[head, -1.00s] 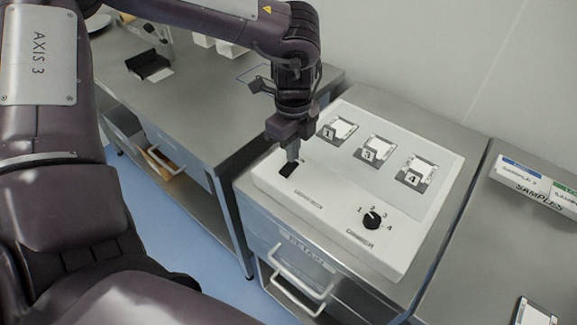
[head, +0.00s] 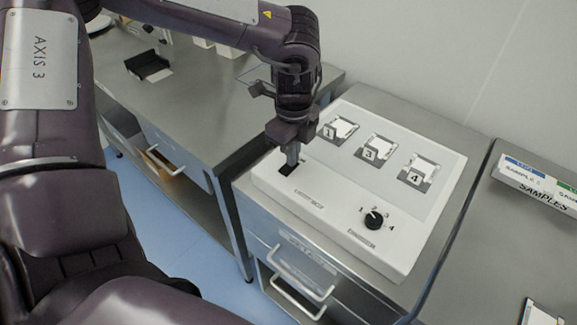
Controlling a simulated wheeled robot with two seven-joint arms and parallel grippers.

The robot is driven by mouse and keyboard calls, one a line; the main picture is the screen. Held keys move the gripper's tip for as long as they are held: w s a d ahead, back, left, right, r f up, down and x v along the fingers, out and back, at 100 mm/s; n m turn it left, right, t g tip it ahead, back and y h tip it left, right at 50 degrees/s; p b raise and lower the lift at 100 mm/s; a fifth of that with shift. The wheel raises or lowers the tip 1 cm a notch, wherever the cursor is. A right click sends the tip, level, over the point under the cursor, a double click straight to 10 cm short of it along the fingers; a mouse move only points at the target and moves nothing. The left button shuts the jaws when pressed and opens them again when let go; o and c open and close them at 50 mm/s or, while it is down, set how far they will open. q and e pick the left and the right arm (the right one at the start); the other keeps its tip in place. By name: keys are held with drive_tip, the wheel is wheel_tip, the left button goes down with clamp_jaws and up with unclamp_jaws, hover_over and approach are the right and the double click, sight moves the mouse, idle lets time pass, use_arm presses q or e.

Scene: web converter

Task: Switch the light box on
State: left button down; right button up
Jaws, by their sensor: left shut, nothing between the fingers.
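The light box (head: 336,222) is a white slanted unit on a steel cabinet, right of centre in the head view. Its black rocker switch (head: 285,170) sits at the left end of the front panel. My left gripper (head: 292,162) is shut and empty, pointing down with its fingertips at the switch; they appear to touch it and partly hide it. A black rotary knob (head: 373,221) with numbered positions is at the right of the panel. The light box's upper panel (head: 400,140) looks pale grey, with no clear glow. My right gripper is not in view.
Sample cards marked 1, 3 and 4 (head: 418,172) lie on the upper panel. A samples rack (head: 535,185) stands on the right bench. A drawer with a handle (head: 303,280) is below the light box. A steel bench (head: 205,115) is at left.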

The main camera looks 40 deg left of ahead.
use_arm(q)
drive_tip(key=shift+r+p, duration=1.75)
drive_tip(key=shift+r, duration=1.7)
drive_tip(key=shift+f, duration=0.1)
